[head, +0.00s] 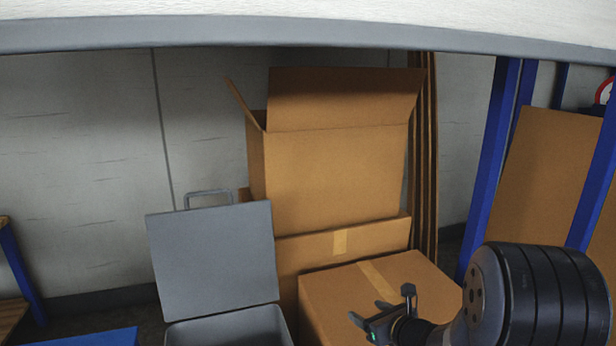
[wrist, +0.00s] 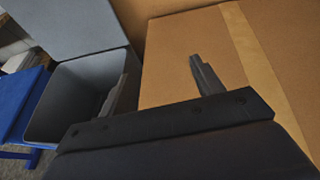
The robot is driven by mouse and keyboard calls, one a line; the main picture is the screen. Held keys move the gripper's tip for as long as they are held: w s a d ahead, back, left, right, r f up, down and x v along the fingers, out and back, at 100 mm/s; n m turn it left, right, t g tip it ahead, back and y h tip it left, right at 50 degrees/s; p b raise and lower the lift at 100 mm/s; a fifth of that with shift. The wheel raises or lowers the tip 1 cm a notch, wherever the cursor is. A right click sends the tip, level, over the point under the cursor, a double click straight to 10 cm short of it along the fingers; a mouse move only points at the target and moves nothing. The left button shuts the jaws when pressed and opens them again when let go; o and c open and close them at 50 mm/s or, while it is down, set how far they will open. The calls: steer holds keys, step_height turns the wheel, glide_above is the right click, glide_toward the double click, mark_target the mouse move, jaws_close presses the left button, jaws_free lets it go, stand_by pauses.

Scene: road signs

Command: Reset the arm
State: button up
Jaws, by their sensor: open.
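My arm (head: 530,295) comes in from the lower right of the head view. My gripper (head: 372,312) is at its end, in front of a closed, taped cardboard box (head: 420,278). In the wrist view my gripper (wrist: 160,85) has its two fingers spread wide apart, with nothing between them. The left finger shows against a grey bin and the right finger against the cardboard box (wrist: 180,60). I cannot tell how far the fingers are from the box.
A grey bin (head: 235,328) with its lid (head: 212,255) raised stands left of the boxes. An open cardboard box (head: 335,180) is stacked behind. Blue posts (head: 490,165) stand at the right. A pale ledge (head: 300,30) spans the top. A blue surface (head: 95,338) is at the lower left.

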step_height(320, 180, down, 10)
steer(key=b, duration=0.3)
steer(key=shift+w+a+r+b, duration=0.1)
steer(key=shift+a+r+b, duration=0.1)
steer(key=shift+b, duration=0.2)
steer(key=shift+p+v, duration=0.5)
steer(key=shift+v, duration=0.75)
